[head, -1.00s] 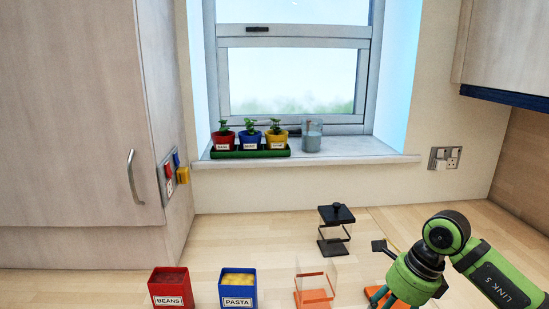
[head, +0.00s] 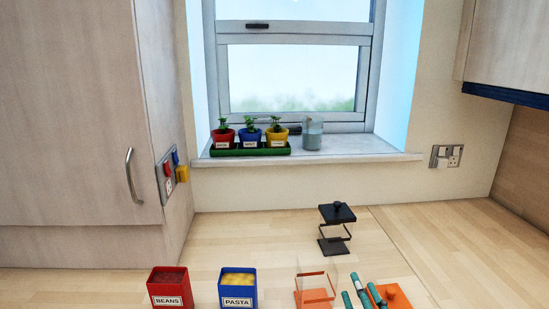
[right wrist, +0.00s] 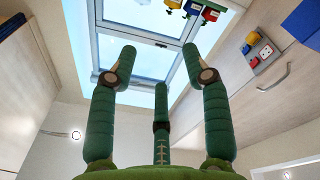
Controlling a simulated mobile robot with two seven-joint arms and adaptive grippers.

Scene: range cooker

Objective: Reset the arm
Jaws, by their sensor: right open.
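My right gripper (head: 359,289) shows only as teal fingers at the bottom edge of the head view, in front of the orange lid. In the right wrist view its three fingers (right wrist: 161,75) are spread apart with nothing between them. They point toward the window, which appears upside down there. The rest of my right arm is out of the head view. My left gripper is in neither view.
On the worktop stand a red beans tin (head: 170,289), a blue pasta tin (head: 238,291), a clear orange-based jar (head: 313,297), an orange lid with a knob (head: 392,294) and a black-lidded jar (head: 336,228). Potted plants (head: 249,138) stand on the sill. The right worktop is clear.

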